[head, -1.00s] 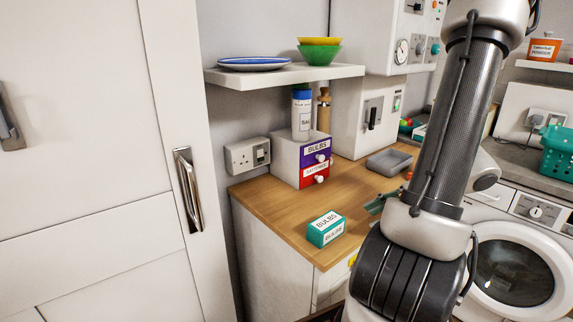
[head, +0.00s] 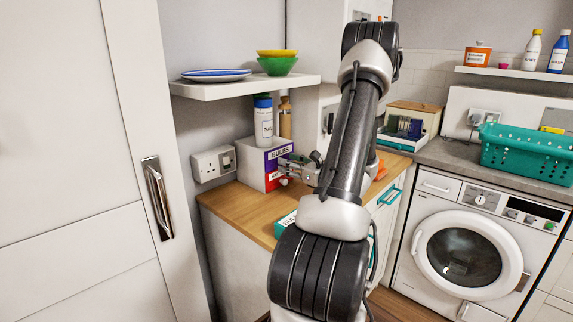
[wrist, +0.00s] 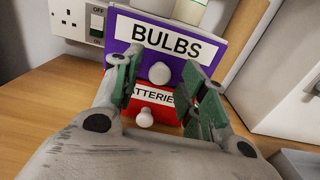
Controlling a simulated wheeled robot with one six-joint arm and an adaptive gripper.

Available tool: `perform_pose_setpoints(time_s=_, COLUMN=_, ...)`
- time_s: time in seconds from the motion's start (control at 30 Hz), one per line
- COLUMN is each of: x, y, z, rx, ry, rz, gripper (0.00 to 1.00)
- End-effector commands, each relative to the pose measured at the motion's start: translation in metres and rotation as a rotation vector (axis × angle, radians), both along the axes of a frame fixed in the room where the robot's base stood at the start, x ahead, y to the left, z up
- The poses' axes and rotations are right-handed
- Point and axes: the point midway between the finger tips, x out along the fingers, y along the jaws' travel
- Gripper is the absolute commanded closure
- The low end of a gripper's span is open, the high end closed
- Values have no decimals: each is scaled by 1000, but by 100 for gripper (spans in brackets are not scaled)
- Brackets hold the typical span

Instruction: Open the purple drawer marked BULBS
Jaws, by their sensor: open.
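The purple drawer marked BULBS (wrist: 205,37) is the upper drawer of a small white unit (head: 252,167) on the wooden counter. It looks shut, and its white round knob (wrist: 159,73) shows in the wrist view. Below it is a red drawer (wrist: 163,112) with a partly covered label ending in ATTERIES and its own white knob (wrist: 144,117). My gripper (wrist: 163,88) is open, its green-padded fingers on either side of the purple drawer's knob. I cannot tell whether they touch the knob. In the head view my gripper (head: 292,166) is in front of the unit.
Bottles stand on the unit, including a blue-capped one (head: 263,121), under a white shelf (head: 245,86) with a plate and bowls. A teal BULBS box (head: 285,222) is on the counter, partly behind my arm. A wall socket (head: 213,163) is left of the unit.

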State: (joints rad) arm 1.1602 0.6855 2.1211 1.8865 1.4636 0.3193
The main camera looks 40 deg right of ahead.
Motion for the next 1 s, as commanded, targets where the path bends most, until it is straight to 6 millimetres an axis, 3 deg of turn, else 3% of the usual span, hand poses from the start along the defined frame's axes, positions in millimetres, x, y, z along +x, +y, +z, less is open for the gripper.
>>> perform_pose_setpoints(time_s=0.13, x=12, y=1, z=0, rx=-1, ry=0, rz=1, gripper=58)
perform_pose_setpoints(time_s=0.4, x=13, y=1, z=0, rx=-1, ry=0, rz=0, gripper=58)
perform_pose_setpoints(time_s=0.63, x=13, y=1, z=0, rx=-1, ry=0, rz=0, gripper=100)
perform_pose_setpoints(time_s=0.87, x=10, y=0, z=0, rx=-1, ry=0, rz=-1, gripper=100)
perform_pose_setpoints(time_s=1.0, x=-14, y=-3, z=0, rx=-1, ry=2, rz=-5, gripper=100)
